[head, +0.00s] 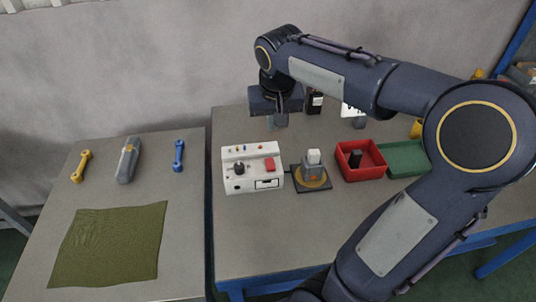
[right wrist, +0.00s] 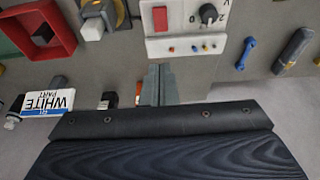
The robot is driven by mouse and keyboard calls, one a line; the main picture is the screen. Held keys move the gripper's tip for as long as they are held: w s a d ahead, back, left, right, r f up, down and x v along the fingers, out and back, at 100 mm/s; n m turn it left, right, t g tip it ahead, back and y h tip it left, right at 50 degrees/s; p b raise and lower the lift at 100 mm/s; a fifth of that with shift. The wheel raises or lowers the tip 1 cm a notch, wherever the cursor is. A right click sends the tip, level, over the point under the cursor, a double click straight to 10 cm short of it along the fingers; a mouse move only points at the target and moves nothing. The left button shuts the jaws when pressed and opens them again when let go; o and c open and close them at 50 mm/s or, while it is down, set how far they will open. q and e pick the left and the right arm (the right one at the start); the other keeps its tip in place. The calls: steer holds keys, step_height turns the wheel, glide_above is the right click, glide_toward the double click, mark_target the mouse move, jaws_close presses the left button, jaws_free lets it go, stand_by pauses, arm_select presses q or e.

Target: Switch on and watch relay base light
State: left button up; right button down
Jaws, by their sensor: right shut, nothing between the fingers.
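A white power box (head: 252,182) stands on the right-hand table, with a black knob (head: 239,168) and a red switch (head: 270,164) on its top. Both also show in the right wrist view, the red switch (right wrist: 160,19) and the knob (right wrist: 209,14). Right of the box is the relay base (head: 322,186), a dark plate with a yellow disc, a grey block and a white cube (head: 314,156). A small orange spot shows on its front; I cannot tell whether it is lit. My right gripper (right wrist: 158,84) is shut and empty, behind the box's back edge. My left gripper is out of view.
A red tray (head: 343,172) with a black block and a green tray (head: 404,170) stand to the right. A "WHITE PART" sign (right wrist: 48,101) stands behind. The left table holds a green cloth (head: 108,245), yellow and blue handles and a grey tool. The front of the right table is clear.

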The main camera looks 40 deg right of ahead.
glide_above(270, 159)
steer(key=s, duration=0.1)
steer(key=f, duration=1.2)
steer(key=shift+a, duration=0.25)
steer(key=shift+f, duration=0.85)
steer(key=shift+p, duration=0.3)
